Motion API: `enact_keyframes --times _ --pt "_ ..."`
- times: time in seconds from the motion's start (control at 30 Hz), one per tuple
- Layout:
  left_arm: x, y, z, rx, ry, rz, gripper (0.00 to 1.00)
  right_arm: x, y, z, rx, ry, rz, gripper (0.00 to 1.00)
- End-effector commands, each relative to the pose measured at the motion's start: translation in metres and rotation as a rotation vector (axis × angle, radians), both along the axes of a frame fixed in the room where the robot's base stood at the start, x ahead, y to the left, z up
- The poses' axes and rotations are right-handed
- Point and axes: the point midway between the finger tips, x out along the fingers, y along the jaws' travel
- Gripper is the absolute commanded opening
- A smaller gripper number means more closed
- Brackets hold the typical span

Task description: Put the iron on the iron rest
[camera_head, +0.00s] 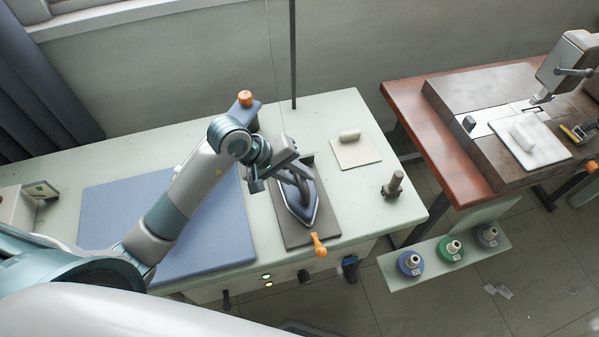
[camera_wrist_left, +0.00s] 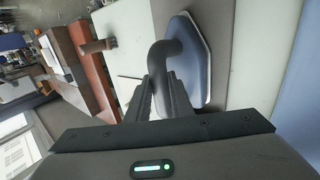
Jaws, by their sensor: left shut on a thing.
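The iron (camera_head: 298,201) has a dark handle and a blue-grey soleplate edge. In the head view it is over the dark grey iron rest (camera_head: 325,225) on the pale green table, tip toward the front edge. I cannot tell whether it touches the rest. My left gripper (camera_head: 280,178) is shut on the iron's handle at its rear end. In the left wrist view the fingers (camera_wrist_left: 160,98) close on the curved handle of the iron (camera_wrist_left: 196,60), with the rest (camera_wrist_left: 225,15) behind it. My right gripper is not in view.
A blue pad (camera_head: 110,215) covers the table's left part. A cream square with a small roll (camera_head: 355,152) and a dark peg (camera_head: 393,185) stand to the right. An orange knob (camera_head: 319,245) is at the rest's front. A sewing table (camera_head: 425,120) is farther right.

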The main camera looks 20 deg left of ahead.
Motion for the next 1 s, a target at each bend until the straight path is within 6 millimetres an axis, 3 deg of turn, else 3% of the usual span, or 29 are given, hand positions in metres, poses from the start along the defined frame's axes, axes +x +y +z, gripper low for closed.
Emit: enact_keyframes --times 0.37,0.4,0.47,1.0 --pt "0.0012 -0.0004 0.0001 -0.001 -0.007 -0.002 0.00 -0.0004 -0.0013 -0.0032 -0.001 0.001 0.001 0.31" --pt "0.0001 -0.0001 -0.0011 0.001 -0.001 -0.002 0.27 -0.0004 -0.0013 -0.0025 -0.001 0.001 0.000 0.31" --pt "0.0001 -0.0001 -0.0009 0.000 0.000 -0.001 0.39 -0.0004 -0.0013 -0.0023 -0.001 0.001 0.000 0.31" --pt "-0.0013 0.0041 0.0064 0.001 -0.005 -0.001 0.39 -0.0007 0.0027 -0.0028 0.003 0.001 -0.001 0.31"
